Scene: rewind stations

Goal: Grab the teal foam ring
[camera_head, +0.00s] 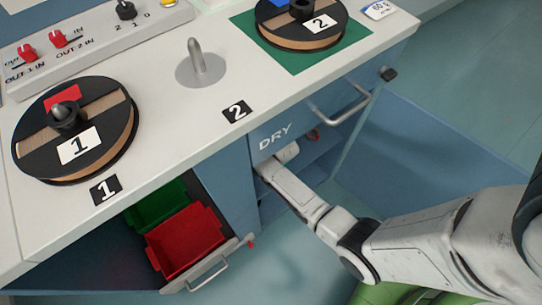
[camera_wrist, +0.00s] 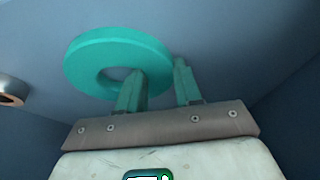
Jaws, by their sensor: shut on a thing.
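The teal foam ring (camera_wrist: 86,58) shows in the wrist view, ahead of my gripper and left of centre, with its hole facing me. My gripper (camera_wrist: 159,70) is shut on the ring's right side. One teal finger is at the hole and the other is at the outer edge. In the head view my arm reaches into the open cabinet space marked DRY, and the ring and fingertips are hidden there.
The worktop (camera_head: 165,120) carries reel 1 (camera_head: 117,142), reel 2 (camera_head: 280,40) and a metal post (camera_head: 196,62). An open drawer holds a red bin (camera_head: 187,242) and a green bin (camera_head: 155,207). A brownish cylinder (camera_wrist: 12,90) is left of the ring.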

